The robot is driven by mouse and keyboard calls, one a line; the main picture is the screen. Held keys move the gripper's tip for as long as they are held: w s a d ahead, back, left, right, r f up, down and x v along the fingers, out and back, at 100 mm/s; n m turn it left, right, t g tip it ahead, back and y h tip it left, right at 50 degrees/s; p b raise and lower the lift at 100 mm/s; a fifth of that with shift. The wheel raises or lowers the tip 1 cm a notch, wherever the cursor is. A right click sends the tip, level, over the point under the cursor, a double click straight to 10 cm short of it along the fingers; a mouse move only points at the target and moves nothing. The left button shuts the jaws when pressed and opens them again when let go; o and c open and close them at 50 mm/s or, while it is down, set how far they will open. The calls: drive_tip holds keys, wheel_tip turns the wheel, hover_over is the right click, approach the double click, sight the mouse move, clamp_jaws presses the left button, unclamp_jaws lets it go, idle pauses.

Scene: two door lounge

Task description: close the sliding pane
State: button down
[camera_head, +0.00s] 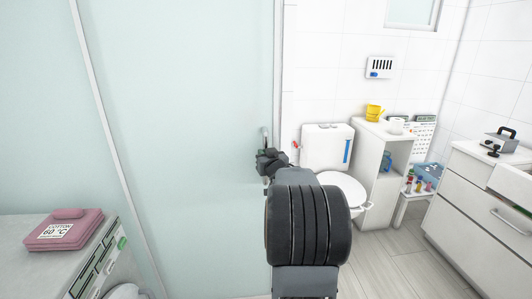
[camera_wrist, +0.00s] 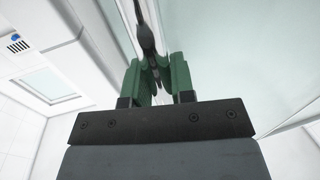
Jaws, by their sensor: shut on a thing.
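The sliding pane (camera_head: 190,130) is a large frosted, pale green glass panel with a light frame along its right edge. Right of that edge is an opening through which the bathroom shows. A slim upright handle (camera_head: 265,138) sits near the pane's right edge. My gripper (camera_head: 267,162) is at this handle, with my arm hiding part of the pane's lower edge. In the wrist view, the green fingers of my gripper (camera_wrist: 158,82) are closed around the dark handle (camera_wrist: 146,32). The glass pane (camera_wrist: 225,60) fills the right of that view.
Beyond the opening stand a toilet (camera_head: 341,188), a white shelf unit (camera_head: 376,185) with a yellow cup (camera_head: 374,112), and a drawer cabinet (camera_head: 474,215). A pink folded item (camera_head: 65,232) lies on a machine at lower left. Wooden floor (camera_head: 400,262) is clear at lower right.

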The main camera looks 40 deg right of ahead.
drive_tip(key=shift+s+d+r, duration=0.15)
drive_tip(key=shift+d+r, duration=0.05)
drive_tip(key=shift+d, duration=0.05)
drive_tip(key=c, duration=1)
unclamp_jaws()
drive_tip(key=shift+d, duration=0.15)
drive_tip(key=shift+f, duration=0.1)
drive_tip(key=v, duration=1.4)
